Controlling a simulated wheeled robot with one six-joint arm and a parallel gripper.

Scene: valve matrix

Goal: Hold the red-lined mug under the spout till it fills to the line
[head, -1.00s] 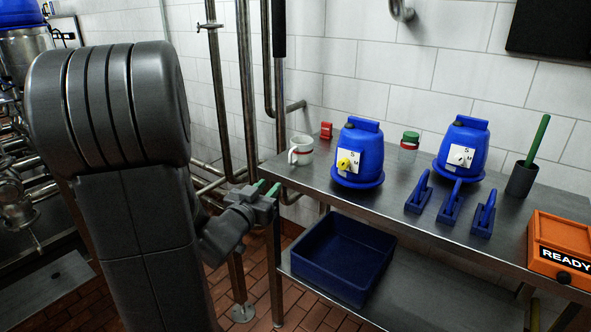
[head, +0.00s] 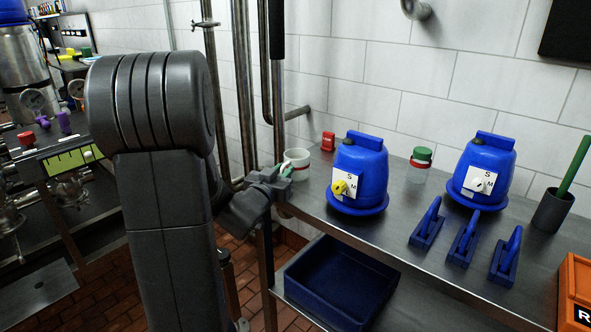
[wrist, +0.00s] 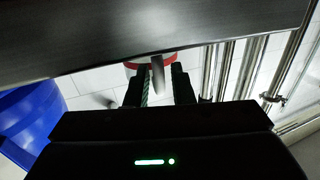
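The white mug with a red band (head: 299,160) stands upright at the left end of the steel table. My gripper (head: 286,172) is at the mug's near left side, just at the table's end, and partly hides it. In the wrist view the mug (wrist: 138,67) is partly cut off by the dark table edge, and its pale handle (wrist: 157,76) lies between the two fingers (wrist: 160,85). The fingers are apart, with a gap visible beside the handle. I cannot make out a spout in these views.
Two blue domed units with switches (head: 361,165) (head: 484,165) stand on the steel table (head: 388,215). A red item (head: 328,141), a green-lidded jar (head: 420,163) and several blue clamps (head: 428,225) are there too. A blue bin (head: 340,275) sits below. Vertical pipes (head: 243,90) rise behind my gripper.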

